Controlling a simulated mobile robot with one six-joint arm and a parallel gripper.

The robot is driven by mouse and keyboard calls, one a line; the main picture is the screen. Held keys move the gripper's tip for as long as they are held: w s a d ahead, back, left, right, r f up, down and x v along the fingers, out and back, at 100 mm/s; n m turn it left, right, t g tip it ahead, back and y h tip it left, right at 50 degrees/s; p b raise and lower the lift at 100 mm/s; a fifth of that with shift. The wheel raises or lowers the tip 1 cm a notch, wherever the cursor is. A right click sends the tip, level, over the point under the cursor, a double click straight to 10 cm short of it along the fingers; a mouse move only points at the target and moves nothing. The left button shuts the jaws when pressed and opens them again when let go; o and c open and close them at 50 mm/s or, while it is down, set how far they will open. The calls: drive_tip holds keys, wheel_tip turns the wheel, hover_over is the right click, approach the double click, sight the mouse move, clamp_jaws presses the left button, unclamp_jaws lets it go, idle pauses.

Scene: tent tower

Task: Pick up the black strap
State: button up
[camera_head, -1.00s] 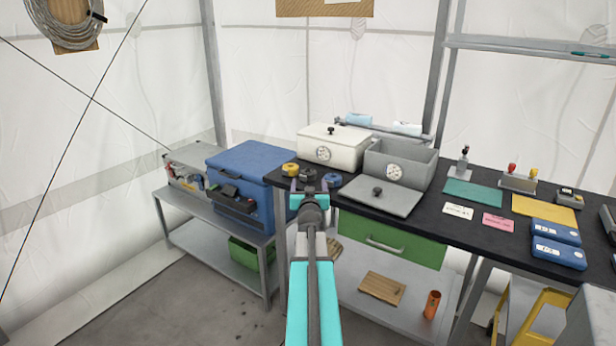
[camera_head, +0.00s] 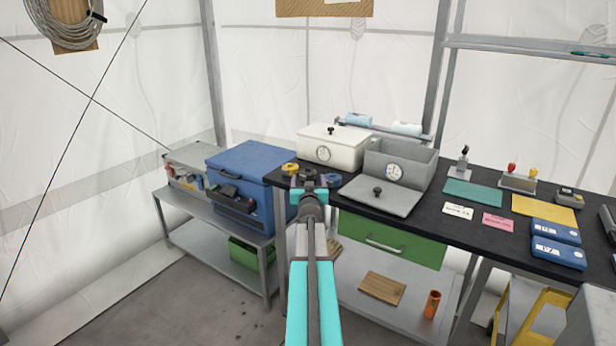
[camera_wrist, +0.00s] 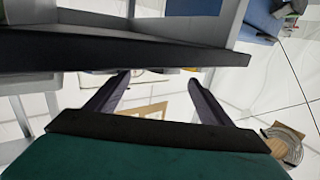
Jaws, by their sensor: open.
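A small black strap (camera_head: 99,17) shows on the right side of a grey cable coil on a wooden board, high on the left tent wall. My gripper (camera_head: 309,182) is at the left front corner of the black-topped table, far from that strap. In the wrist view my gripper (camera_wrist: 160,78) has its two fingers apart with nothing between them. The coil also shows at the lower right of the wrist view, but I cannot make out the strap there.
The dark table edge (camera_wrist: 130,54) crosses the wrist view close to my fingertips. A yellow roll (camera_head: 290,168) and a blue roll (camera_head: 331,180) lie beside my gripper. A blue cooler box (camera_head: 250,170) stands left on a low bench (camera_head: 195,209).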

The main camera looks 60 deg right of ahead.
sight(308, 175)
drive_tip(key=shift+x, duration=2.5)
drive_tip(key=c, duration=1.2)
drive_tip(key=shift+o, duration=0.2)
wheel_tip(308, 175, up, 4)
drive_tip(key=p, duration=0.3)
drive_tip(key=shift+f, duration=0.1)
drive_tip(key=s+p, duration=0.1)
drive_tip(key=p, duration=0.1)
drive_tip(key=s+a+p, duration=0.1)
drive_tip(key=p, duration=0.1)
drive_tip(key=shift+s, duration=0.35)
drive_tip(key=s+a+p, duration=0.1)
drive_tip(key=s, duration=0.3)
drive_tip(key=s+a+p, duration=0.1)
drive_tip(key=s+p, duration=0.1)
drive_tip(key=s, duration=0.2)
drive_tip(key=s+a+r+p, duration=0.1)
drive_tip(key=s+a+p, duration=0.1)
drive_tip(key=s, duration=0.2)
drive_tip(key=shift+s, duration=0.25)
